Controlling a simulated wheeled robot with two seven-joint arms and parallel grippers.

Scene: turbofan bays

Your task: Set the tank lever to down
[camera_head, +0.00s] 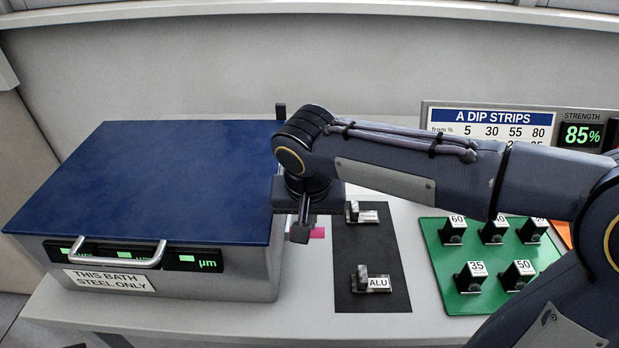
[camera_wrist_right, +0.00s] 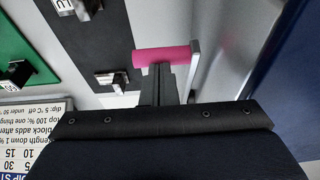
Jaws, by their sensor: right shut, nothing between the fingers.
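The tank (camera_head: 160,275) is a grey box with a blue lid (camera_head: 150,180), shut, at the left of the bench. At its right side the tank lever shows a pink handle (camera_head: 317,233), mostly hidden behind my right gripper (camera_head: 299,236) in the head view. In the right wrist view the pink handle (camera_wrist_right: 165,54) lies crosswise, joined to a grey bar (camera_wrist_right: 192,70) beside the tank. My right gripper (camera_wrist_right: 158,72) is shut and empty, its fingertips at the handle; I cannot tell whether they touch it. My left gripper is not in view.
A black panel (camera_head: 368,255) with two small labelled blocks (camera_head: 361,282) lies right of the lever. Beyond it is a green board (camera_head: 435,250) with several numbered blocks. A dip-strips sign (camera_head: 490,118) and a strength display (camera_head: 582,135) stand behind. My right arm spans above these.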

